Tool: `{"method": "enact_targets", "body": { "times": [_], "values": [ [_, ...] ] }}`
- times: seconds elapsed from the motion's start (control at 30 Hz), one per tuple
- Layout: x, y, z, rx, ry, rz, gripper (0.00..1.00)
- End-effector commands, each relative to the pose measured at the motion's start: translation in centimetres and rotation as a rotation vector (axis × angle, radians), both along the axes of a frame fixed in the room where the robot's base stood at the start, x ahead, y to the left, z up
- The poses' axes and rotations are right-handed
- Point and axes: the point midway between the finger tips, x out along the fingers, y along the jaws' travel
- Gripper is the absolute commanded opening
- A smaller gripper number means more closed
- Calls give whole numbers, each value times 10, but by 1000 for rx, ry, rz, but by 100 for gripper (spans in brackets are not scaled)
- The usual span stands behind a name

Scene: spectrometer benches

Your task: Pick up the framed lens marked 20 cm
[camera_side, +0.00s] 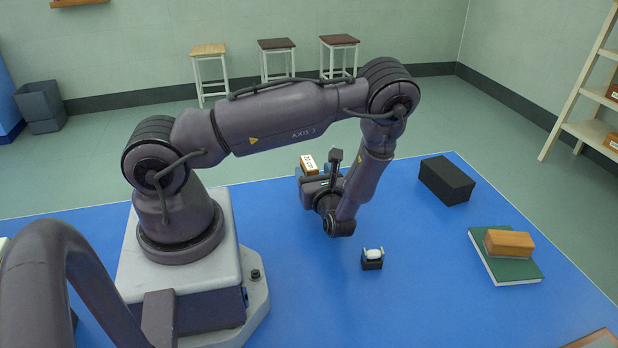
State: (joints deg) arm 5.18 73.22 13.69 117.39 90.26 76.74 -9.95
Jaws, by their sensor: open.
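I cannot make out a lens marked 20 cm; no marking is legible at this size. A wooden piece with a pale label (308,164) shows just behind my gripper (304,176), partly hidden by it, and I cannot tell whether it is a framed lens. My gripper is turned away from the camera over the back middle of the blue table. Its jaws are open, but the fingertips are mostly hidden, and I cannot tell whether they touch the wooden piece. A small black holder with a white top (372,258) stands in front of my wrist, apart from it.
On the blue table (440,290), a black box (447,180) stands at the back right. A green book (500,264) with an orange-brown block (510,242) on it lies at the right. A wooden edge (595,340) shows at the lower right. The table's front middle is clear.

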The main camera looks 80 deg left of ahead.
Motion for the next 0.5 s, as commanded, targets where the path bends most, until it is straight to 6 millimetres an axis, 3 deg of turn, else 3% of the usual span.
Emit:
{"method": "enact_targets", "body": {
  "times": [0.2, 0.5],
  "values": [
    [-3, 33, 1, 1, 0, 5, 62],
    [-2, 41, 1, 0, 0, 1, 62]
  ]
}}
